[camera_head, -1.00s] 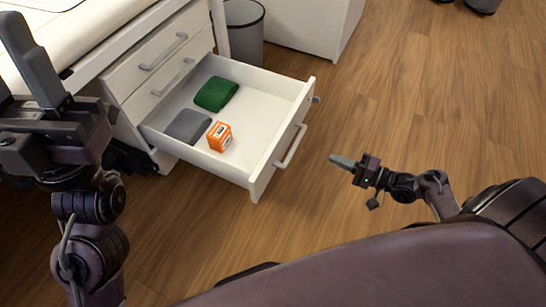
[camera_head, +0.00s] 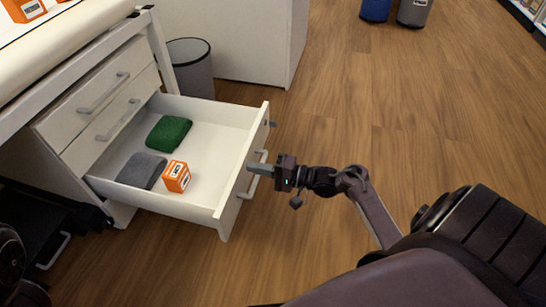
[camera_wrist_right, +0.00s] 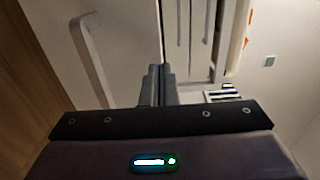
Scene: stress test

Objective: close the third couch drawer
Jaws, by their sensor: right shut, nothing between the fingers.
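The third drawer (camera_head: 225,205), the lowest of the white unit under the couch, is pulled out. It holds a green folded cloth (camera_head: 168,133), a grey folded cloth (camera_head: 141,170) and an orange box (camera_head: 176,177). My right gripper (camera_head: 254,168) is shut and empty, its fingertips at the outer face of the drawer front beside the bar handle (camera_head: 246,188). In the right wrist view the shut fingers (camera_wrist_right: 158,80) point at the drawer front (camera_wrist_right: 130,40), right of the handle (camera_wrist_right: 92,65). I cannot tell whether they touch it. My left gripper is out of view.
Two closed drawers (camera_head: 82,104) sit above the open one. A grey bin (camera_head: 190,68) stands behind, beside a white cabinet (camera_head: 240,40). Orange boxes (camera_head: 22,10) rest on the couch top. The wooden floor (camera_head: 380,130) to the right is clear.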

